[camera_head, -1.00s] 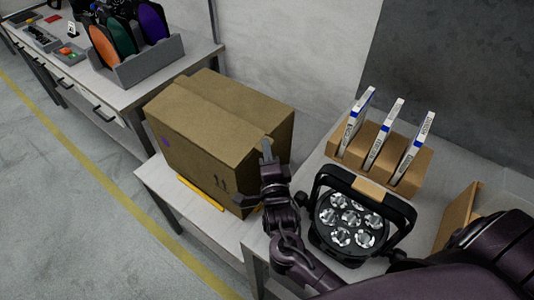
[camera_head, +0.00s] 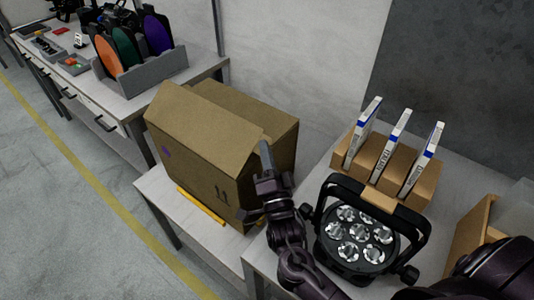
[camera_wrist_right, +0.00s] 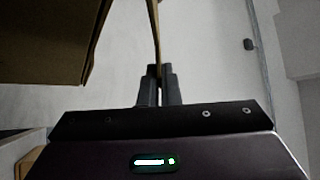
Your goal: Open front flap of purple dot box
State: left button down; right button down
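The brown cardboard box (camera_head: 215,185) stands on a low white table, with a purple dot (camera_head: 166,150) on its front-left face. Its front flap (camera_head: 205,125) is tilted up a little above the rear part of the top. My right gripper (camera_head: 266,155) is at the flap's right end. In the right wrist view, the thin flap edge (camera_wrist_right: 155,35) runs down between the gripper fingers (camera_wrist_right: 158,85), which look closed on it. The box body (camera_wrist_right: 45,45) fills the upper left there. My left gripper is not in view.
A black stage light (camera_head: 355,235) stands on the table right of my right arm. A cardboard holder (camera_head: 415,190) with several upright white cases is behind it. A grey rack (camera_head: 145,70) of coloured discs is at upper left. A yellow strip (camera_head: 200,206) lies by the box.

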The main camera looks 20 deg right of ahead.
jog(key=shift+f, duration=0.1)
jog(key=c, duration=1.6)
grip_release()
jog(key=shift+c, duration=0.2)
jog(key=b+v, duration=0.2)
jog(key=v, duration=0.5)
jog(key=shift+s, duration=0.4)
jog(key=shift+a+f, duration=0.1)
